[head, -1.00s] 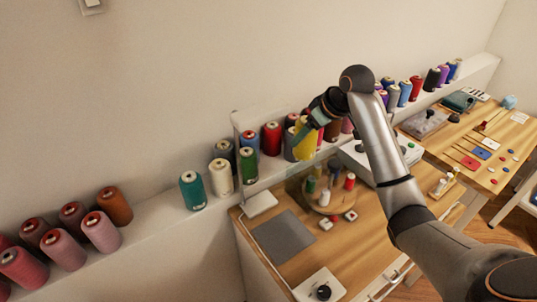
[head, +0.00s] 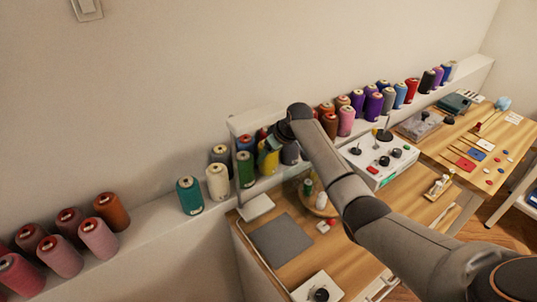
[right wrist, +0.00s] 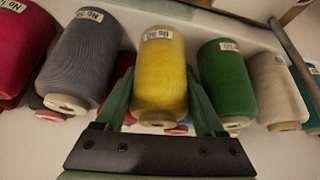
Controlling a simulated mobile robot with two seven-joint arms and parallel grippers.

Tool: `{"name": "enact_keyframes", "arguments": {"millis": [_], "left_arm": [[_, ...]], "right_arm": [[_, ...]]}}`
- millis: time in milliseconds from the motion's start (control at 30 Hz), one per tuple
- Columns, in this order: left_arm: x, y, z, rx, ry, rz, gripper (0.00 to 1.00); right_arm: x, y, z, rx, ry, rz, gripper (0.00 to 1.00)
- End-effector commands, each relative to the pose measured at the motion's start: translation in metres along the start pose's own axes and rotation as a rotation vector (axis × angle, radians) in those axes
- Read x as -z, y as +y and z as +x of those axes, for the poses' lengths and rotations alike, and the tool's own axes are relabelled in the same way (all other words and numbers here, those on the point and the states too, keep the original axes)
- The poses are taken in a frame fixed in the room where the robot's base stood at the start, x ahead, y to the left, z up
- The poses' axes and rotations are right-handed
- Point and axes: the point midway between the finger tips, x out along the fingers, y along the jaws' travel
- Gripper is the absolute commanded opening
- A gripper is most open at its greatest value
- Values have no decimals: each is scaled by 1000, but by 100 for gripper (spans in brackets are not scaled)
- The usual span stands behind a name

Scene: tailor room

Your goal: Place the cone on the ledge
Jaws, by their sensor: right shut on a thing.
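The yellow cone (head: 267,161) is in my right gripper (head: 268,146), at the row of thread cones on the white ledge (head: 150,238). In the right wrist view the yellow cone (right wrist: 160,75) stands between the two green fingers, with its label at the top. It is between a green cone (right wrist: 227,80) and a grey cone (right wrist: 82,55). I cannot tell whether its base touches the ledge. My right arm hides part of the row. My left gripper is out of view.
A green cone (head: 245,170), a cream cone (head: 217,182) and a teal cone (head: 189,195) stand to the left. Bare ledge lies between the teal cone and the orange-brown cone (head: 111,211). A wooden table with a white control box (head: 372,165) is below.

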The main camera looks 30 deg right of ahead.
Motion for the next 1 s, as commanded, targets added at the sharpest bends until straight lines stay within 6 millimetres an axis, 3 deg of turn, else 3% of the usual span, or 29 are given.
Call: {"name": "enact_keyframes", "arguments": {"millis": [367, 400, 500, 767, 1000], "left_arm": [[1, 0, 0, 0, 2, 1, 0], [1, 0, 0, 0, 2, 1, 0], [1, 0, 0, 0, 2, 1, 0], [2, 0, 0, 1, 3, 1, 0], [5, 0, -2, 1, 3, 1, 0]], "right_arm": [[-2, 0, 5, 0, 4, 0, 6], [-3, 0, 6, 0, 2, 0, 72], [-3, 0, 5, 0, 2, 0, 83], [-2, 0, 4, 0, 3, 0, 84], [-1, 1, -15, -1, 5, -1, 84]]}}
